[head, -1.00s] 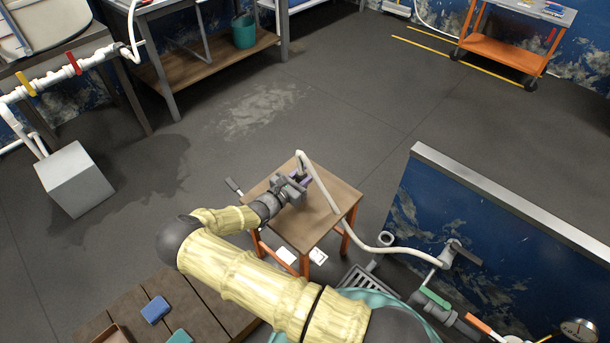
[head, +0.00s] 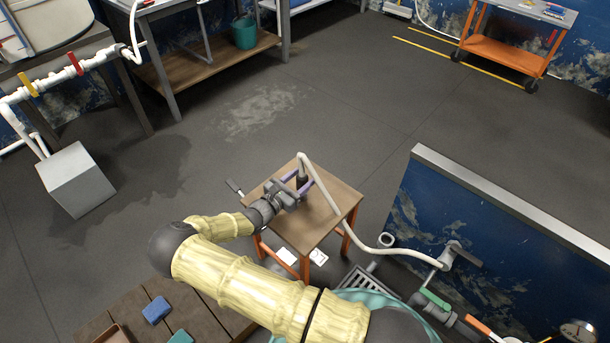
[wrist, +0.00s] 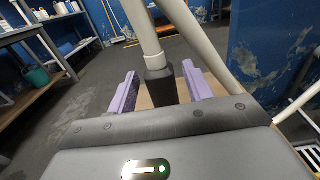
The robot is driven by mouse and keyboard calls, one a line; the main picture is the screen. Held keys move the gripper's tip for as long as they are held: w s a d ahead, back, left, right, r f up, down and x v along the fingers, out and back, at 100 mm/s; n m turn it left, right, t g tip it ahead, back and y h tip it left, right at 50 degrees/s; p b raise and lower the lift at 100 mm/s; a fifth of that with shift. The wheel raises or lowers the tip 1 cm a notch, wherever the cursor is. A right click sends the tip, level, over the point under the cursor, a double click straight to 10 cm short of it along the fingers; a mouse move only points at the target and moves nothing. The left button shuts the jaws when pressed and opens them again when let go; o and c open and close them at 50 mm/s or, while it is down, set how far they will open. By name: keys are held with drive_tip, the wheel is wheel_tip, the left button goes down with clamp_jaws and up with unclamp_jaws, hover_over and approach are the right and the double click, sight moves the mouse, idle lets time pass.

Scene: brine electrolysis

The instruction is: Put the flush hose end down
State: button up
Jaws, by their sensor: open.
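The white flush hose (head: 322,184) arches up over a small wooden-topped stool (head: 333,223). Its end (head: 302,181) points down with a dark cuff over the stool top. In the wrist view the dark cuff (wrist: 160,87) stands upright between my two purple fingers. My gripper (head: 302,182) is open, with a finger on each side of the cuff. The wrist view shows a gap on both sides between the cuff and the fingers (wrist: 159,84). The cuff's lower end is hidden there by my gripper body, so I cannot tell exactly how it rests.
The hose runs right to a valve (head: 450,256) by a blue low wall (head: 450,230). A floor grate (head: 365,282) lies beside the stool. A grey block (head: 75,180) stands at the left. Open floor lies behind the stool.

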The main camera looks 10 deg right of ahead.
drive_tip(key=p+v, duration=0.1)
drive_tip(key=v, duration=0.8)
drive_tip(key=shift+s, duration=0.15)
drive_tip(key=s+d+r+m+g+y, duration=0.45)
drive_tip(key=s+d+m+g, duration=0.4)
drive_tip(key=m+g, duration=0.25)
drive_tip(key=s+r+m+t+y, duration=0.1)
drive_tip(key=s+r+m+y, duration=0.4)
drive_tip(key=r+m, duration=0.2)
drive_tip(key=s+r+m+t+y, duration=0.2)
drive_tip(key=s+r+m+y, duration=0.3)
drive_tip(key=r, duration=0.5)
drive_tip(key=shift+s+m+t, duration=0.3)
drive_tip(key=shift+s+m, duration=0.25)
drive_tip(key=shift+m, duration=0.35)
